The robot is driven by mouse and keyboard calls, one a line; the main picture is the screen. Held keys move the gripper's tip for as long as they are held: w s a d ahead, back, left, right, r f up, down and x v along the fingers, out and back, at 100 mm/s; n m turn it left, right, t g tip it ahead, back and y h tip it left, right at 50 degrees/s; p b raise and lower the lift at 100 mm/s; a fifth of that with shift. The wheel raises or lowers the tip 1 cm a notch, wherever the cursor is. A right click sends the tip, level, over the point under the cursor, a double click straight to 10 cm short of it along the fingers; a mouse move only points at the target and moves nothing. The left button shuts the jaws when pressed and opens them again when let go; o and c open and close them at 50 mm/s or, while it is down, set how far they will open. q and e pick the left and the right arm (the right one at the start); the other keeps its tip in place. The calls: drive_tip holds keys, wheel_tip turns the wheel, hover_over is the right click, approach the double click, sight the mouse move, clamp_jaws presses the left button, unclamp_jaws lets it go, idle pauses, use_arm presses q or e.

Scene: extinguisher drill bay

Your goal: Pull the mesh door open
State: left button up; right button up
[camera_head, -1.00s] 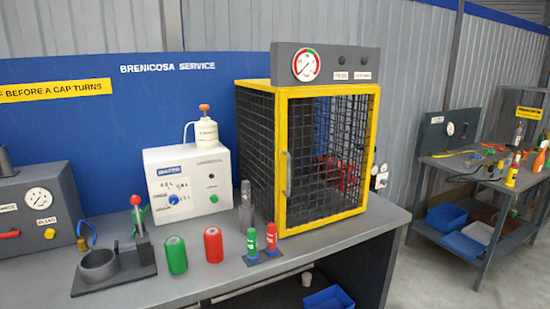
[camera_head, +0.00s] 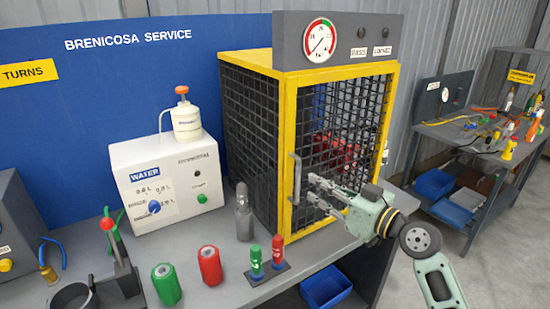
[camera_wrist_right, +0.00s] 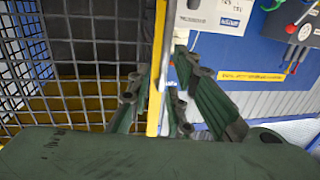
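The mesh door (camera_head: 340,150) is a yellow frame with dark wire mesh on the front of the cage in the head view. It looks shut, flush with the cage. Its grey vertical bar handle (camera_head: 296,178) is on the left side of the frame. My right gripper (camera_head: 312,190) is in front of the door, just right of the handle, with its fingers apart and pointing left toward it. In the right wrist view the gripper (camera_wrist_right: 160,88) is open, and the yellow door edge (camera_wrist_right: 157,65) shows between the fingers. Contact with the handle cannot be told. My left gripper is out of view.
Red and green cylinders (camera_head: 209,265), a small stand with red and green bottles (camera_head: 267,272) and a grey bottle (camera_head: 243,212) stand on the bench left of the door. A white water unit (camera_head: 170,185) is behind them. A blue bin (camera_head: 325,288) is below.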

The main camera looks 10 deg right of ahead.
sight(300, 173)
drive_tip(key=w+a+p, duration=0.1)
drive_tip(key=w, duration=0.1)
drive_tip(key=w+a+r+p, duration=0.1)
drive_tip(key=w+a+p, duration=0.1)
drive_tip(key=w+a, duration=0.1)
drive_tip(key=shift+w+r, duration=0.3)
drive_tip(key=shift+r, duration=0.05)
drive_tip(key=shift+w+a, duration=0.2)
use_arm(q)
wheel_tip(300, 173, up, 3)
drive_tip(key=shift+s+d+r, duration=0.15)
use_arm(e)
drive_tip(key=shift+f, duration=0.1)
drive_tip(key=shift+c, duration=0.4)
clamp_jaws()
